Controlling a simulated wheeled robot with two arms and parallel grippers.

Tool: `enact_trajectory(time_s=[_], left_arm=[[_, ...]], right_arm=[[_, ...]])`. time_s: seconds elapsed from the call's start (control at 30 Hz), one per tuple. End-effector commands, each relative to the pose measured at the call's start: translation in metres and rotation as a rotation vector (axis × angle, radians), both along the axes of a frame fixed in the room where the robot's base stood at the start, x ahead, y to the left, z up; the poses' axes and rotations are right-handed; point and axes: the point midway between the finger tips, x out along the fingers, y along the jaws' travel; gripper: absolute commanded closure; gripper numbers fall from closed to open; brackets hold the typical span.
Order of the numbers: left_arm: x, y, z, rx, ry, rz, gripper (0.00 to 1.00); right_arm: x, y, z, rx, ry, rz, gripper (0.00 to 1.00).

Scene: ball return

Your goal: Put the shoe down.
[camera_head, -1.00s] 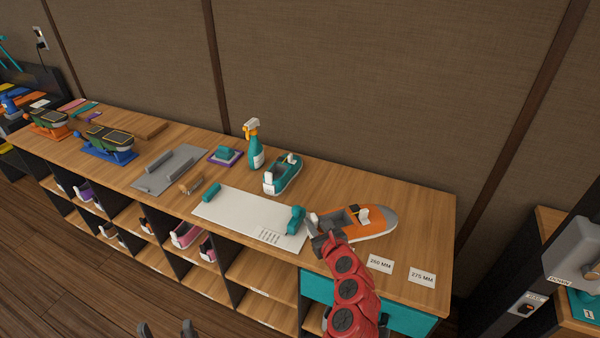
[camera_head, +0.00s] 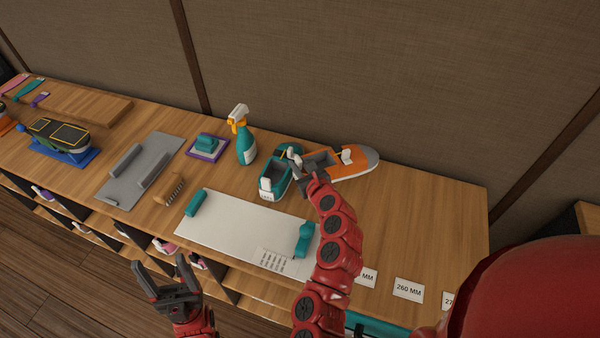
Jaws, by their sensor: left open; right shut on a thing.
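The orange shoe (camera_head: 357,164), with a grey toe and a white label, is at the back of the counter, its toe pointing right. My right gripper (camera_head: 308,173) is shut on its heel end, and the fingertips are partly hidden. I cannot tell whether its sole touches the wood. A teal shoe (camera_head: 273,175) stands close to its left; the two overlap in view, so I cannot tell if they touch. My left gripper (camera_head: 161,270) is open and empty, in front of the counter at the lower left.
A pale mat (camera_head: 225,222) with teal blocks lies in front of the shoes. A spray bottle (camera_head: 243,140) stands left of the teal shoe. A grey tray (camera_head: 120,182) and size cards (camera_head: 408,289) are on the counter. The wood right of the orange shoe is clear.

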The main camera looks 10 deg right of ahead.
Motion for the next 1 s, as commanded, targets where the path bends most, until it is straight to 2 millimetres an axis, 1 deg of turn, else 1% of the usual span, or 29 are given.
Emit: enact_trajectory(time_s=[0.03, 0.1, 0.3, 0.5, 0.6, 0.8, 0.83, 0.97, 1.0], left_arm=[[0.0, 0.0, 0.001, 0.0, 0.0, 0.0, 0.3], [0.0, 0.0, 0.002, 0.0, 0.0, 0.0, 0.3], [0.0, 0.0, 0.003, 0.0, 0.0, 0.0, 0.3], [0.0, 0.0, 0.003, 0.0, 0.0, 0.0, 0.3], [0.0, 0.0, 0.003, 0.0, 0.0, 0.0, 0.3], [0.0, 0.0, 0.003, 0.0, 0.0, 0.0, 0.3], [0.0, 0.0, 0.003, 0.0, 0.0, 0.0, 0.3], [0.0, 0.0, 0.003, 0.0, 0.0, 0.0, 0.3], [0.0, 0.0, 0.003, 0.0, 0.0, 0.0, 0.3]], right_arm=[[0.0, 0.0, -0.009, -0.005, 0.001, 0.002, 1.0], [0.0, -0.001, -0.02, -0.003, 0.002, 0.001, 1.0], [0.001, 0.0, -0.036, -0.003, -0.003, 0.002, 1.0], [0.001, 0.001, -0.062, -0.002, -0.002, 0.004, 1.0], [0.001, -0.001, -0.067, -0.003, -0.006, -0.001, 1.0], [0.001, -0.001, -0.067, -0.001, -0.005, -0.002, 1.0], [0.001, -0.001, -0.068, 0.0, -0.005, -0.001, 0.75], [0.001, -0.001, -0.068, 0.0, -0.004, -0.002, 0.51], [0.001, -0.001, -0.068, 0.0, -0.004, -0.002, 0.5]])
